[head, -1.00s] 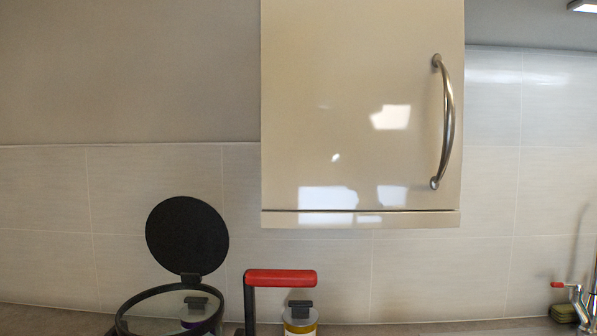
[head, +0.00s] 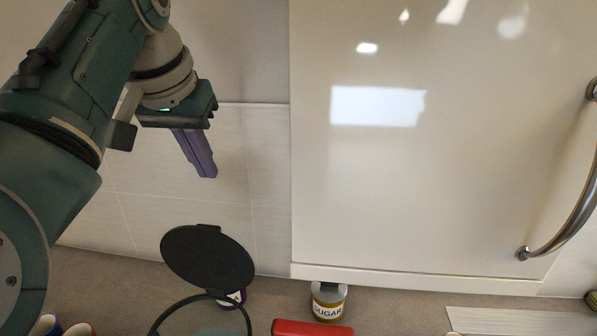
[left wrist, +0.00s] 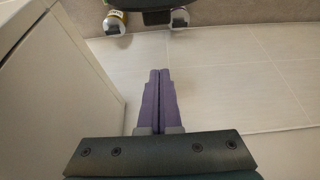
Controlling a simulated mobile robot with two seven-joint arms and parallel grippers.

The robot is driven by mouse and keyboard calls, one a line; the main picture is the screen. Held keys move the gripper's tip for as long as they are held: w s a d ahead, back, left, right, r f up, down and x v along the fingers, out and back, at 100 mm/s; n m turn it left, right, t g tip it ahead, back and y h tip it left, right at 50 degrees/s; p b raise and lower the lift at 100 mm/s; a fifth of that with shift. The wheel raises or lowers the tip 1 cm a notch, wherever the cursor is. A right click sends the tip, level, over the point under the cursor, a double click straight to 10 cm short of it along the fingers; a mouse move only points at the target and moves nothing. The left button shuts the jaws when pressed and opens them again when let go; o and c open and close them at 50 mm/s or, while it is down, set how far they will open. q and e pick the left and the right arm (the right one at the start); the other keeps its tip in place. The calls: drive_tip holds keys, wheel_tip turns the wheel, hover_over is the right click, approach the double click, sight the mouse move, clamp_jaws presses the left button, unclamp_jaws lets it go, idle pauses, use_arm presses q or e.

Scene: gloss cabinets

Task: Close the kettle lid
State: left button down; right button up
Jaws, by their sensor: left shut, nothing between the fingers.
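The kettle stands at the bottom of the head view, with its black round lid (head: 208,259) raised open behind the dark rim (head: 158,322) of the mouth. Its red handle (head: 312,328) is to the right of the mouth. The lower body is cut off by the frame edge. My left gripper (head: 208,172), with purple fingers, points down above and behind the lid, apart from it. It is shut and empty; in the left wrist view (left wrist: 160,75) the two fingers lie together. A dark edge, probably the lid, shows at the top there. My right gripper is not in view.
A glossy cream cabinet (head: 400,150) hangs to the right of my left arm, with a metal handle (head: 567,215). A sugar jar (head: 328,303) stands on the counter under it; another jar (head: 233,298) is partly behind the lid. Cups (head: 62,327) stand at lower left. The tiled wall is behind.

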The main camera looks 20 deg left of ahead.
sight(211, 254)
use_arm(q)
wheel_tip(211, 254, down, 8)
drive_tip(key=p, duration=0.5)
drive_tip(key=shift+s+r, duration=0.15)
drive_tip(key=shift+s, duration=0.25)
